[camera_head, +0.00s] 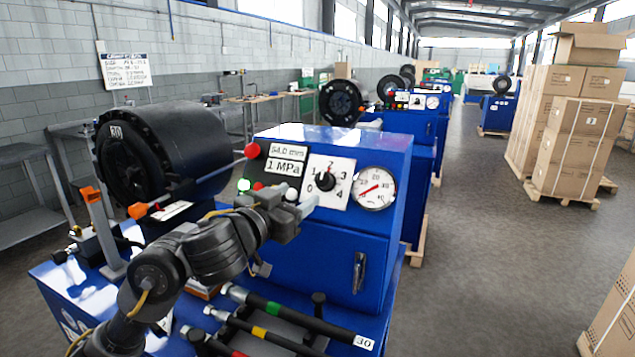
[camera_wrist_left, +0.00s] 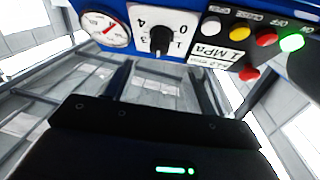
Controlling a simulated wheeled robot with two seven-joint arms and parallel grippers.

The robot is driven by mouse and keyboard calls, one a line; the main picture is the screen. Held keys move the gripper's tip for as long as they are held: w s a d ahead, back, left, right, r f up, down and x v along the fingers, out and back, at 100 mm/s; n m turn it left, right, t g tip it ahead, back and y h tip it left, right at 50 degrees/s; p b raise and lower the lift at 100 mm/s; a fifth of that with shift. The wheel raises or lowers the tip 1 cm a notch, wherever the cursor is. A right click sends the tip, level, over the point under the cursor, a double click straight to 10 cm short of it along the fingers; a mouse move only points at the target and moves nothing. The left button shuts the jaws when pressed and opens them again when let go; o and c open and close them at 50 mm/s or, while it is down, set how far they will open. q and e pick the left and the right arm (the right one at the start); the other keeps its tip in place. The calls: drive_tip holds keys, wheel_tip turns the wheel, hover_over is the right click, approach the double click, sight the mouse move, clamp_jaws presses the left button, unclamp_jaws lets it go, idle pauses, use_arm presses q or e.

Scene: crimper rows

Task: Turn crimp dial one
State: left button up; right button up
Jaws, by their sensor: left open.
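The crimp dial, a black knob (camera_head: 325,181) on a white plate marked 0 to 4, is on the front of the nearest blue machine. It also shows, upside down, in the left wrist view (camera_wrist_left: 160,38). Its exact setting is hard to read. My left gripper (camera_head: 300,207) is just below and left of the dial, in front of the panel. In the left wrist view its two dark fingers (camera_wrist_left: 163,85) are apart with nothing between them, and the knob is beyond the gap. My right gripper is not in view.
A round pressure gauge (camera_head: 374,188) is right of the dial, a display reading 1 MPa (camera_head: 286,168) left of it. Coloured buttons are beside my gripper; a green one (camera_wrist_left: 291,43) glows. Hoses (camera_head: 290,318) lie below. The black crimper head (camera_head: 165,150) stands left.

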sight(320, 182)
use_arm(q)
drive_tip(key=b+x, duration=0.1)
drive_tip(key=x, duration=0.8)
drive_tip(key=shift+s+f, duration=0.1)
drive_tip(key=shift+f, duration=0.05)
drive_tip(key=shift+w+d, duration=0.35)
drive_tip(key=shift+w, duration=0.1)
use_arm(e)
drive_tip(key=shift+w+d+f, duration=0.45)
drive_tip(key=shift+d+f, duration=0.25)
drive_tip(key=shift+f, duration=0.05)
use_arm(q)
drive_tip(key=shift+a, duration=0.1)
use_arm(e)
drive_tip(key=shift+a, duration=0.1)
